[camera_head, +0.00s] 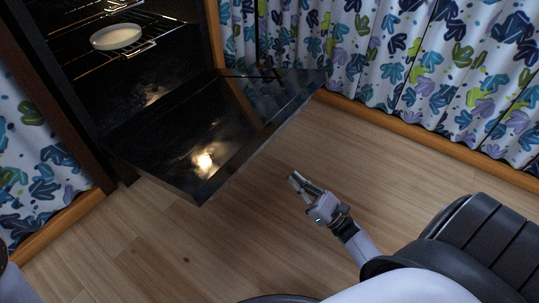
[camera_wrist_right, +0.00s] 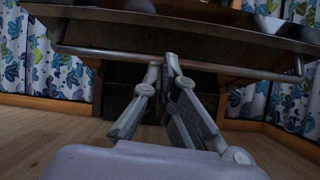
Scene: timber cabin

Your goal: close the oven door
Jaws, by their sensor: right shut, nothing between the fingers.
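The oven (camera_head: 75,45) stands at the upper left in the head view, with a dark inside. Its door (camera_head: 200,140) hangs open, folded down to a roughly level position over the floor. In the right wrist view the underside of the door (camera_wrist_right: 200,48) and its long bar handle (camera_wrist_right: 110,53) span the top of the picture. My right gripper (camera_head: 293,177) is shut and empty, low in front of the door and to the right of its near corner. In the right wrist view its fingertips (camera_wrist_right: 170,62) appear just below the handle; I cannot tell whether they touch. My left gripper is not in view.
A white round dish (camera_head: 116,36) rests on a wire rack (camera_head: 135,47) inside the oven. Patterned curtains (camera_head: 420,70) with a wooden skirting (camera_head: 430,142) line the walls. The wooden floor (camera_head: 230,240) is clear around my right gripper.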

